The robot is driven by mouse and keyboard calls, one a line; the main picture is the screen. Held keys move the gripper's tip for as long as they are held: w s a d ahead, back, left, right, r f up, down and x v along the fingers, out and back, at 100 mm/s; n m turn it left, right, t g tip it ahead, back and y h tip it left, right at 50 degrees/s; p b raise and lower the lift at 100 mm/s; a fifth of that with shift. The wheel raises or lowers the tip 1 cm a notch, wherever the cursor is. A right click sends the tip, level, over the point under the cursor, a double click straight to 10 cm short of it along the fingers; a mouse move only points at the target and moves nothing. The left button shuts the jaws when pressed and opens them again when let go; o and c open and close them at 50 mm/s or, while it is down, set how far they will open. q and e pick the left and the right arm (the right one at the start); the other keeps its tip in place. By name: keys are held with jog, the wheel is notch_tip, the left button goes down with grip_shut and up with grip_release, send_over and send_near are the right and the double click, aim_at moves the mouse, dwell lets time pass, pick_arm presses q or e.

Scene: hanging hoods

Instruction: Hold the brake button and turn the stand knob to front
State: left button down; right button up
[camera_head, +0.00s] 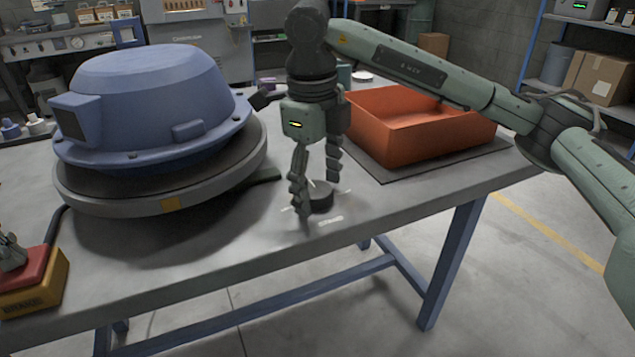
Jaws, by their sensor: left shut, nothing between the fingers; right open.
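The stand knob (321,199) is a dark round knob on the table top, with white tick marks around it and a small label in front. My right gripper (317,188) points down over it, open, with its fingers on either side of the knob. Whether the fingers touch it is unclear. The brake button (32,268) is a red block on a yellow box at the lower left. My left gripper (10,258), cut by the left edge, is shut and empty, its tips at the button's top. A blue hood (150,95) sits on a round grey stand (215,188) with an orange mark on its rim.
An orange-red bin (420,145) stands on a dark mat (440,165) at the table's right. My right arm reaches in from the right above the bin. Shelves and machines stand behind.

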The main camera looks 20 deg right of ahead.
pick_arm(q)
jog(key=shift+f, duration=0.15)
pick_arm(e)
jog(key=shift+r, duration=0.1)
notch_tip(320, 180, up, 12)
jog(key=shift+s+a, duration=0.35)
jog(key=shift+a, duration=0.05)
pick_arm(q)
jog(key=p+v, duration=0.1)
jog(key=v, duration=0.1)
jog(key=d+p+v, duration=0.1)
jog(key=p+v, duration=0.3)
jog(key=v, duration=0.1)
jog(key=shift+d+r, duration=0.25)
jog(key=shift+d, duration=0.1)
pick_arm(e)
notch_tip(320, 180, up, 5)
send_over(315, 194)
pick_arm(q)
jog(key=shift+f, duration=0.15)
